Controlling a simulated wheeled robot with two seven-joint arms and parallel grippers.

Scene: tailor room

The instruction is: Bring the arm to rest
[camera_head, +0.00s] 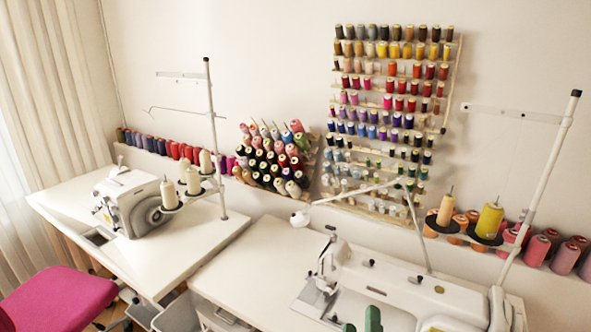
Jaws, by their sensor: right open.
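My right gripper (361,323) shows only as two green fingertips at the bottom edge of the head view. The tips stand apart with a gap between them, and nothing shows in the gap. The rest of my right arm is below the picture. My left gripper is not in the picture.
A second table (180,250) with a sewing machine (130,200) stands at left, beside a pink chair (60,300). Tall thread stands (545,180) rise from the tables. Spool racks (395,110) hang on the wall. The near table's left part is clear.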

